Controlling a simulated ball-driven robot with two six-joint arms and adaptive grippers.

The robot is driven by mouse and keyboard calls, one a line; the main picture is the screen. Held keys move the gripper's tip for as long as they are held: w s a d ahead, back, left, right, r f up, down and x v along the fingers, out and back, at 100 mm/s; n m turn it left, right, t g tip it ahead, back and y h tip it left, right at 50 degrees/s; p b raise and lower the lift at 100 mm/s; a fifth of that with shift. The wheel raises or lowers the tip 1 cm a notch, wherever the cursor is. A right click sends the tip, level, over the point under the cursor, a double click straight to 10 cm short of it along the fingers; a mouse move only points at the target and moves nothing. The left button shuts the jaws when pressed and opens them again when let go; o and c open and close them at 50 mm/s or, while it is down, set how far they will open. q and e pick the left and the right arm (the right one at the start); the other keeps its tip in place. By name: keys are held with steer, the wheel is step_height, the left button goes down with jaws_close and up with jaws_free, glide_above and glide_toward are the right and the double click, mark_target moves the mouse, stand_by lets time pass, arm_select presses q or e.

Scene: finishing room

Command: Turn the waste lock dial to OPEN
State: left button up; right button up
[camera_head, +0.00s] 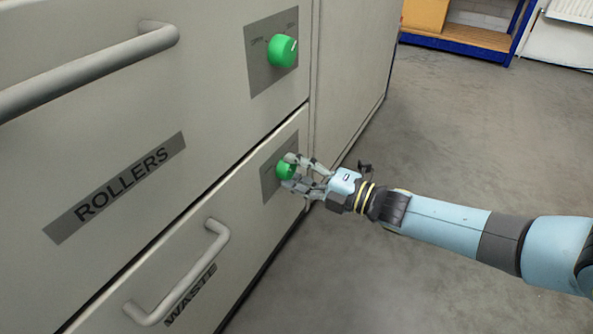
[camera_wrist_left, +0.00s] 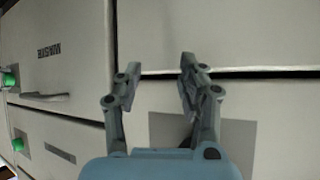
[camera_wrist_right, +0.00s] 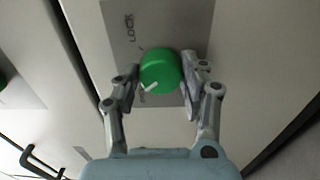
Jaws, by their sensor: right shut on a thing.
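The waste lock dial (camera_head: 286,170) is a green round knob on a grey plate (camera_head: 268,178) on the WASTE drawer front. In the right wrist view the dial (camera_wrist_right: 160,70) has a white pointer mark at its lower left, and LOCK is printed at the upper left of its plate. My right gripper (camera_head: 293,172) is shut on the dial, one finger on each side; the fingers also show in the right wrist view (camera_wrist_right: 160,82). My left gripper (camera_wrist_left: 158,82) is open and empty in front of a pale cabinet front, seen only in the left wrist view.
Another green dial (camera_head: 282,51) sits above on the ROLLERS drawer. The ROLLERS handle (camera_head: 90,72) and WASTE handle (camera_head: 180,285) stick out from the fronts. Grey floor (camera_head: 450,130) is clear at right; a blue-framed shelf (camera_head: 460,40) stands behind.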

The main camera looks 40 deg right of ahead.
steer(key=shift+s+f+n, duration=0.1)
steer(key=shift+n, duration=1)
steer(key=o, duration=1.2)
steer(key=v, duration=1.1)
steer(key=shift+s+d, duration=0.1)
steer(key=shift+s, duration=0.3)
